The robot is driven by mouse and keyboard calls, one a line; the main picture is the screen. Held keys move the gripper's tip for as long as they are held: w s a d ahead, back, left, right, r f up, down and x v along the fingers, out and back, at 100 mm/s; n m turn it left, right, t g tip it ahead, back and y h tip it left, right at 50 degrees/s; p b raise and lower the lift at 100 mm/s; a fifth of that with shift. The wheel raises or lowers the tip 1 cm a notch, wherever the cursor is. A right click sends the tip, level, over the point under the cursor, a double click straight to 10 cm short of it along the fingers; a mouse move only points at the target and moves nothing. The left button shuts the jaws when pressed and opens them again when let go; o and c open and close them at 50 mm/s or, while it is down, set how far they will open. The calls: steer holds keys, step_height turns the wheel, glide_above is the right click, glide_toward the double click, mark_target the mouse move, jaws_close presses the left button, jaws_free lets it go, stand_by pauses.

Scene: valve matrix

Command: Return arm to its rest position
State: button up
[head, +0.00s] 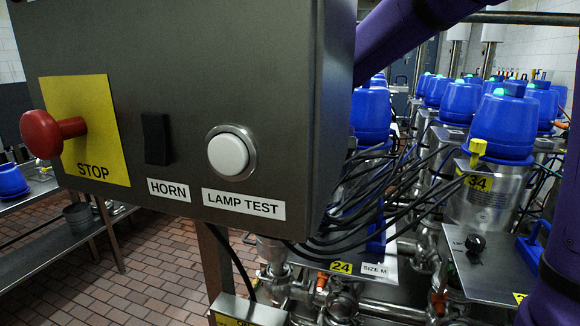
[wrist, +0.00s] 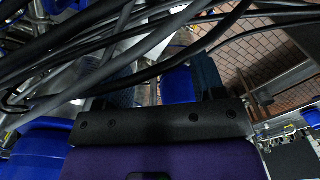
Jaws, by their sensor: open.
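My gripper (wrist: 165,82) shows in the wrist view, with its dark palm bar and purple body at the bottom. Its two dark fingers stand apart, and I see nothing held between them. Black cables (wrist: 150,40) cross in front of and close to the fingers; I cannot tell whether they touch. In the head view my purple arm passes behind the grey control box (head: 190,50) at the upper right, and more purple shows at the lower right edge. I cannot make out my gripper in the head view.
The box carries a red stop button (head: 50,133) and a white lamp test button (head: 228,152). Black cables (head: 370,205) hang right of it among steel valves with blue heads (head: 505,125). A steel bench (head: 60,215) stands left. Tiled floor (head: 120,270) is open between.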

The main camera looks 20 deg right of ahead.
steer(key=s+d+r+t, duration=0.1)
steer(key=s+d, duration=0.1)
steer(key=s, duration=0.6)
steer(key=s+d+r+t, duration=0.1)
steer(key=s+d+t, duration=0.1)
steer(key=s, duration=0.6)
steer(key=s+d+r+m+t, duration=0.1)
steer(key=s+d+t, duration=0.1)
steer(key=s, duration=0.6)
steer(key=shift+d+r, duration=0.3)
steer(key=shift+r, duration=0.1)
